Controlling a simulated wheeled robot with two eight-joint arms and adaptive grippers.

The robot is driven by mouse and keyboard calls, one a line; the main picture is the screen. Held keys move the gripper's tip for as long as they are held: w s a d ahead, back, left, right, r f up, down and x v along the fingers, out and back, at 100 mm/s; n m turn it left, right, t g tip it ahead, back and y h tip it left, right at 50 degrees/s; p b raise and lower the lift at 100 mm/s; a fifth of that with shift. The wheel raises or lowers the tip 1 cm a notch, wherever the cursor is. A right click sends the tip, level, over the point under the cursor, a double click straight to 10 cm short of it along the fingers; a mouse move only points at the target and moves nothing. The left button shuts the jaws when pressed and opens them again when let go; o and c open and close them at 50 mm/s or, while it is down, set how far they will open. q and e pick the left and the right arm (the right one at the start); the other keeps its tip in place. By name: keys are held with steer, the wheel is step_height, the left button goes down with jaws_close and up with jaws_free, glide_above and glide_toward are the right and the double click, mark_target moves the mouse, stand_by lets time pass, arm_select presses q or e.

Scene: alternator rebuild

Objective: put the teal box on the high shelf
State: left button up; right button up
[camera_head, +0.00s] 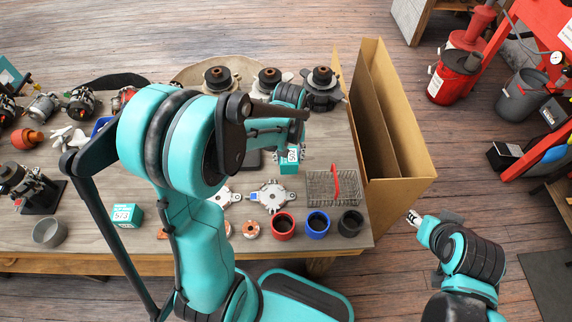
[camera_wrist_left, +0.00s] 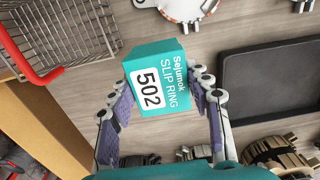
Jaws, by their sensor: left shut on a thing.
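A teal box (camera_head: 289,162) with a white label is held in my left gripper (camera_head: 291,152), over the table. A second teal box (camera_head: 127,215), labelled 573, stands at the table's front left. A tall brown unit (camera_head: 402,110) with upright panels stands at the table's right end; whether it is the high shelf, I cannot tell. My right gripper (camera_head: 414,217) is low, right of the unit, and its fingers are unclear.
A wire basket (camera_head: 322,190) with a red handle lies between the held box and the brown unit. Red, blue and black cups (camera_head: 317,224) line the front edge. Alternator parts (camera_head: 270,78) stand at the back. A dark tray (camera_wrist_left: 265,82) lies beside the box.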

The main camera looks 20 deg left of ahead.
mark_target(287, 162)
arm_select(q)
steer(key=shift+w+a+f, duration=0.25)
steer(key=shift+a+f, duration=0.15)
step_height(287, 162, down, 4)
steer(key=shift+r+b, duration=0.1)
steer(key=shift+b, duration=0.95)
steer(key=o, duration=1.2)
